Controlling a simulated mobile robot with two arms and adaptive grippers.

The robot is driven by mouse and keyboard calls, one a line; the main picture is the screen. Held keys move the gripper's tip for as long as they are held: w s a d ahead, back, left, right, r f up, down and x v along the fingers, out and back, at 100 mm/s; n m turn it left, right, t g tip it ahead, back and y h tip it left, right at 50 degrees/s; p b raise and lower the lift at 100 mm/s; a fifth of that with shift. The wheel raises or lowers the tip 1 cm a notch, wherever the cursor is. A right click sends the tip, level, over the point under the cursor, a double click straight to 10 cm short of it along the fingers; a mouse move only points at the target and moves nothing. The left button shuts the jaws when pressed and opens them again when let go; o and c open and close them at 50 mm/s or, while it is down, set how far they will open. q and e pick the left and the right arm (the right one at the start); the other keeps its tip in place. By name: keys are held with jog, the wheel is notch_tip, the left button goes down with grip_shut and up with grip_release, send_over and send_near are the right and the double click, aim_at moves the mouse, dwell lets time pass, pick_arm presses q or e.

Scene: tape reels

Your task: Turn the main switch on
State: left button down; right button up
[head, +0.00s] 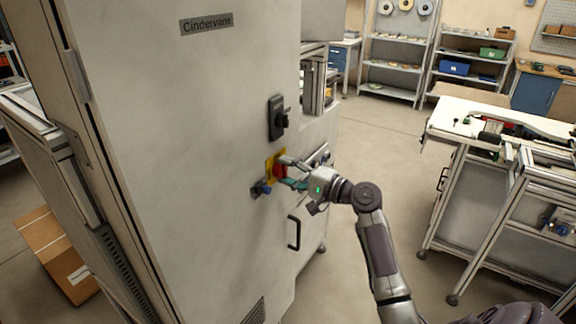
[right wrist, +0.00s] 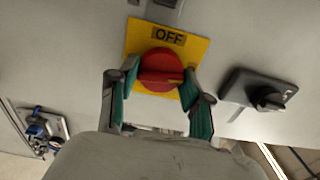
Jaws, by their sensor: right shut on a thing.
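The main switch is a red rotary knob (right wrist: 160,66) on a yellow plate (right wrist: 200,50) marked OFF. In the head view the red knob (head: 280,171) and yellow plate (head: 270,166) sit on the large grey cabinet (head: 190,120). My right gripper (right wrist: 158,82) has its two green-padded fingers on either side of the knob and is shut on it. In the head view the right gripper (head: 287,173) reaches the knob from the right and partly covers it. My left gripper is in neither view.
A black handle unit (head: 277,118) sits above the switch; it also shows in the right wrist view (right wrist: 258,92). A blue piece (head: 262,188) is just below left. A black pull handle (head: 294,232) is lower. A workbench (head: 480,125) stands right, with open floor between.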

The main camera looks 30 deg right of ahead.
jog(key=shift+m+p, duration=0.5)
jog(key=shift+m, duration=0.3)
jog(key=o, duration=1.2)
jog(key=shift+c, duration=0.2)
jog(key=shift+s, duration=0.1)
jog(key=v, duration=1.1)
jog(key=shift+s+d, duration=0.2)
jog(key=shift+s, duration=0.15)
jog(key=shift+f, duration=0.1)
